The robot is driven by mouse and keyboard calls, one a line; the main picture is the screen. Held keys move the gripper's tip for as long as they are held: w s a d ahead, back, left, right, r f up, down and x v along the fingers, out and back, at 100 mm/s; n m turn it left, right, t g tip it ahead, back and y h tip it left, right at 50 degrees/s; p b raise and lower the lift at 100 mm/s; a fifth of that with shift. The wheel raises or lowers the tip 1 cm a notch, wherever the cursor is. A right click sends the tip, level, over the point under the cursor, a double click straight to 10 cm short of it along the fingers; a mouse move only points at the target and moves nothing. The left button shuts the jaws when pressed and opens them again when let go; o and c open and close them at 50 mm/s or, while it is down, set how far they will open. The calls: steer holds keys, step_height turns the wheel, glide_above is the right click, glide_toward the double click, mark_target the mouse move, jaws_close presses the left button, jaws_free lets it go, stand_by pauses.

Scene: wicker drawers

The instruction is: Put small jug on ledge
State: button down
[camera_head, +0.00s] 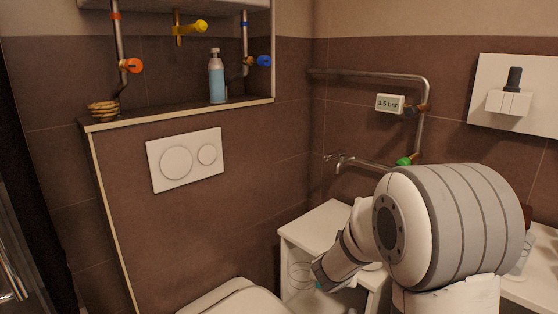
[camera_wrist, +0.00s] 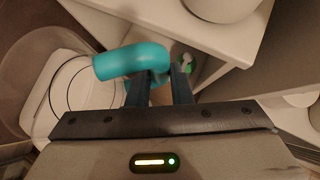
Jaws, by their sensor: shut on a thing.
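The small jug shows in the wrist view as a thick teal curved handle (camera_wrist: 132,62) with thin round outlines beside it, which look like a clear body. My gripper (camera_wrist: 160,78) is shut on the teal handle. In the head view my gripper (camera_head: 323,277) is low beside the white cabinet, with the jug's faint round outline (camera_head: 300,275) at its left. The jug's contents and exact tilt cannot be told. The ledge (camera_head: 180,114) is the brown shelf with a pale edge above the flush plate, higher and to the left of my gripper.
A small basket (camera_head: 103,109) stands at the ledge's left end and a blue bottle (camera_head: 216,78) towards its right; the stretch between is clear. Pipes with valves rise behind. The toilet (camera_head: 235,298) lies below, and the white cabinet (camera_head: 318,226) is near my arm.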

step_height(320, 180, up, 21)
steer(key=p, duration=1.9)
steer(key=shift+r, duration=0.1)
